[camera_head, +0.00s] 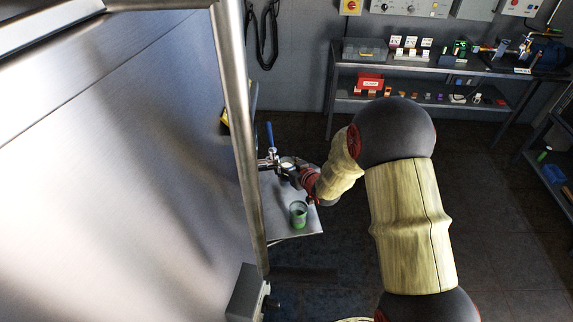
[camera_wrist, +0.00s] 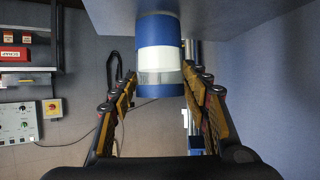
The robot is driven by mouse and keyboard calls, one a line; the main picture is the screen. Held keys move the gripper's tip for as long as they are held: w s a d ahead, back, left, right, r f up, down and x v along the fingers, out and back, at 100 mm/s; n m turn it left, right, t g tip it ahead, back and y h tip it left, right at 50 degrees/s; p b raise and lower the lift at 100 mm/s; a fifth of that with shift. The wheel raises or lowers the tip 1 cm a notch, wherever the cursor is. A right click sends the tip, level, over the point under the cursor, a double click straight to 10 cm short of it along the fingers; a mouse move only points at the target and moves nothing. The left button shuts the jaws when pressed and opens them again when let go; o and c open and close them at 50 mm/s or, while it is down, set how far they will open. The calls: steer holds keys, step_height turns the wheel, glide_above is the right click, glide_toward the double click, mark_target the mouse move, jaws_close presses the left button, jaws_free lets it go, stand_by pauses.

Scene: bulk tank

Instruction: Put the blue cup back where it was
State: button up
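The blue cup (camera_wrist: 160,88), blue with a white band and a grey strip, fills the middle of the wrist view, which appears upside down. In the head view its pale round mouth (camera_head: 288,162) shows beside the tap with the blue handle (camera_head: 270,135), partly hidden by my gripper. My gripper (camera_head: 301,174) is at the cup's right side there. In the wrist view its fingers (camera_wrist: 159,84) lie on both sides of the cup, their tips close to its sides. I cannot tell whether both touch it. The cup's base end overlaps a grey surface (camera_wrist: 225,18).
A green cup (camera_head: 299,214) stands on the small metal table (camera_head: 285,231) in front of the blue cup. The large steel tank (camera_head: 120,170) fills the left. A shelf (camera_head: 440,70) with many small items stands at the back wall.

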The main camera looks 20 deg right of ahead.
steer(key=shift+o, duration=0.8)
steer(key=shift+r, duration=0.25)
steer(key=p+v, duration=0.4)
steer(key=v, duration=0.7)
steer(key=s+d+r+m+g+h, duration=0.1)
steer(key=s+d+r+h, duration=0.1)
steer(key=s+r, duration=0.35)
steer(key=s+d+r+m+g+h, duration=0.1)
steer(key=s+r+g+h, duration=0.15)
steer(key=r, duration=0.65)
steer(key=s+a+r+g, duration=0.1)
steer(key=s+r, duration=0.1)
steer(key=s, duration=0.5)
steer(key=s+a+r+g+y, duration=0.1)
steer(key=s+a+r, duration=0.1)
steer(key=s, duration=0.6)
steer(key=s+a+r+g, duration=0.1)
steer(key=s+a+r, duration=0.1)
steer(key=s, duration=0.6)
steer(key=shift+r+m+y, duration=0.3)
steer(key=shift+r+y, duration=0.05)
steer(key=shift+r, duration=0.4)
steer(key=shift+s+a, duration=0.1)
steer(key=shift+s, duration=0.05)
